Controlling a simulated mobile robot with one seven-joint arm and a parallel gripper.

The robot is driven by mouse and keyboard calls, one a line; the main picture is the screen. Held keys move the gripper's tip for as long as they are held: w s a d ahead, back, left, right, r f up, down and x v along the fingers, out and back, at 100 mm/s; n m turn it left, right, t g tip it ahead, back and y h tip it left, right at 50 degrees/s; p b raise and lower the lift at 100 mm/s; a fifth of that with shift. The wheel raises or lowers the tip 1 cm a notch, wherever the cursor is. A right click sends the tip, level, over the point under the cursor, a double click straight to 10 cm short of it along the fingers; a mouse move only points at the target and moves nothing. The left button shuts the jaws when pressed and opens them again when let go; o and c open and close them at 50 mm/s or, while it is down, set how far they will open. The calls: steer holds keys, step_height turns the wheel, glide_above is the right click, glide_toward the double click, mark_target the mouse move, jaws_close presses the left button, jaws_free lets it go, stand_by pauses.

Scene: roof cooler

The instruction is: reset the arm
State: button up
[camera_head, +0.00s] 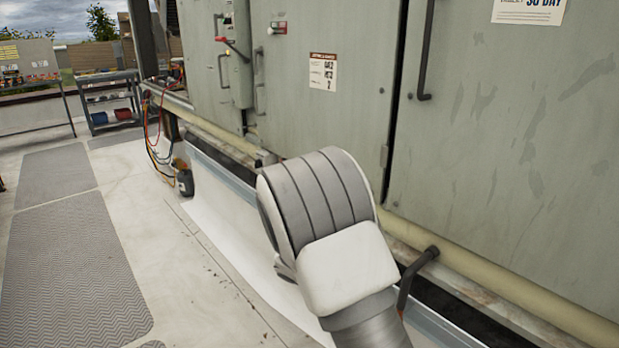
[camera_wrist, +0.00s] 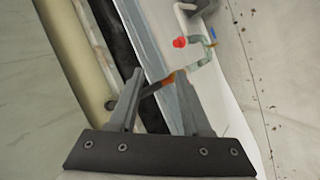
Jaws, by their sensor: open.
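My arm (camera_head: 325,225) is bent in front of the cabinet in the head view, and my gripper is hidden there. In the wrist view my gripper (camera_wrist: 160,78) has its two dark fingers spread apart. I see nothing held between them. A dark rod with an orange-brown end (camera_wrist: 165,80) shows in the gap, and I cannot tell how far beyond the fingers it lies. A pale green hook-shaped piece (camera_wrist: 205,52) and a red knob (camera_wrist: 180,42) show past the fingertips.
The large grey-green cooler cabinet (camera_head: 500,150) stands close on the right. A cream pipe (camera_head: 500,285) runs along its base, with a dark bent pipe (camera_head: 418,270) near my arm. Hoses and a dark bottle (camera_head: 185,182) stand further back. The walkway mats (camera_head: 70,270) at left are clear.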

steer(key=s+d+r+t+y, duration=0.2)
steer(key=s+r+t+y, duration=0.5)
steer(key=s+r, duration=1.65)
step_height(320, 180, up, 15)
steer(key=g+y+p, duration=0.1)
steer(key=g+p, duration=0.1)
steer(key=p, duration=1.3)
steer(key=shift+w+a+y, duration=0.2)
steer(key=shift+w+y, duration=0.1)
steer(key=shift+f, duration=0.15)
